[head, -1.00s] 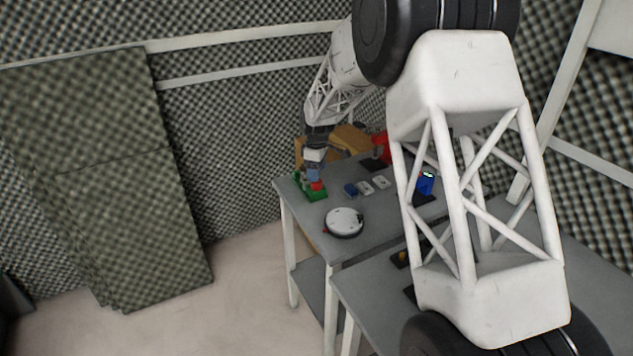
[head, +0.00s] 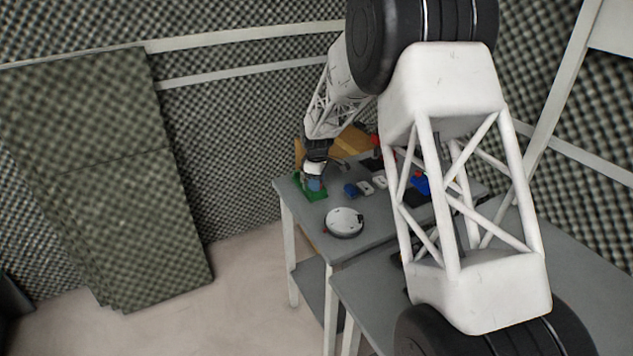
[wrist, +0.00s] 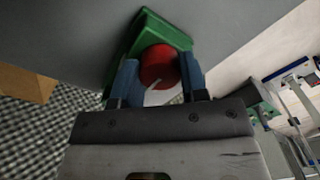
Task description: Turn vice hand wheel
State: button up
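A green vice-like body (wrist: 162,30) carries a round red part, likely the hand wheel (wrist: 158,65), in the wrist view. In the head view the green body (head: 303,188) sits at the left end of the far table, with the wheel hidden behind my gripper (head: 315,185). In the wrist view the blue fingers of my gripper (wrist: 160,80) are apart, one on each side of the red wheel, with their tips at its edges. I cannot tell whether they press on it.
A white round disc-shaped device (head: 344,222) lies on the grey far table (head: 350,252), right of the green body. Small blue and white blocks (head: 365,188) lie beyond it. An orange-brown box (head: 350,143) stands at the back. A nearer table (head: 360,300) adjoins.

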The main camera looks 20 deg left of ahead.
jog(key=c, duration=0.4)
jog(key=shift+o, duration=0.2)
jog(key=shift+m, duration=0.4)
jog(key=m, duration=1.1)
jog(key=shift+m, duration=0.3)
jog(key=m, duration=1.2)
jog(key=shift+f, duration=0.1)
